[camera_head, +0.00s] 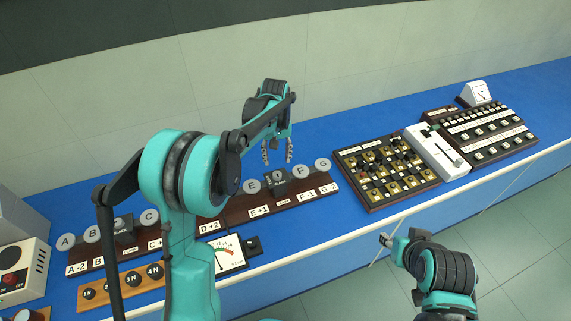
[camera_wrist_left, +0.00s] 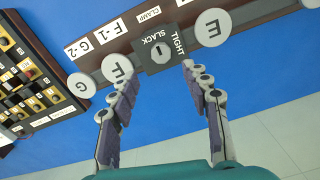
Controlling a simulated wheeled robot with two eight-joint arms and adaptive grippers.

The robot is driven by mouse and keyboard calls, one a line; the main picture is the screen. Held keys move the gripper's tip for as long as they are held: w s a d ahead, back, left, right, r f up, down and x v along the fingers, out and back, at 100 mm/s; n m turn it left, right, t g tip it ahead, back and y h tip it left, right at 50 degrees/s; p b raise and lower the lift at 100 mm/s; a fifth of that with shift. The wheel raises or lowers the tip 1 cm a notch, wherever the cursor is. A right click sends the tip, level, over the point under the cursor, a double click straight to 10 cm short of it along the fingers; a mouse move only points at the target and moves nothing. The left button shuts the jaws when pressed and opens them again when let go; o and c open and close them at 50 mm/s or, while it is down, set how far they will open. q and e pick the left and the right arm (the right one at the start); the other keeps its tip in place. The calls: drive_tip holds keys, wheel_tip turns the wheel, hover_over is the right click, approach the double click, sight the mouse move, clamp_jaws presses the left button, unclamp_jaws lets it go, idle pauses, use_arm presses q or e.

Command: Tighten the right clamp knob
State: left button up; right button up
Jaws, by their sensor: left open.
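The right clamp (camera_head: 278,186) is a dark square block between the pale discs E (camera_head: 252,186) and F (camera_head: 298,171) on the right brown rail. It also shows in the left wrist view, with a small round clamp knob (camera_wrist_left: 158,51) in its face and the words SLACK and TIGHT beside it.
A left clamp (camera_head: 123,226) stands among discs on the left rail, partly behind my left arm. A dial meter (camera_head: 229,253) and numbered black knobs (camera_head: 128,280) lie in front. Switch panels (camera_head: 386,172) and a white slider unit (camera_head: 438,151) stand to the right. Blue bench top is free behind.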

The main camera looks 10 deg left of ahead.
sight(277, 173)
use_arm(q)
wheel_tip(277, 173, down, 7)
drive_tip(key=shift+s+a+f+b, duration=0.1)
drive_tip(key=shift+s+f+b, duration=0.05)
drive_tip(key=shift+b, duration=0.55)
clamp_jaws()
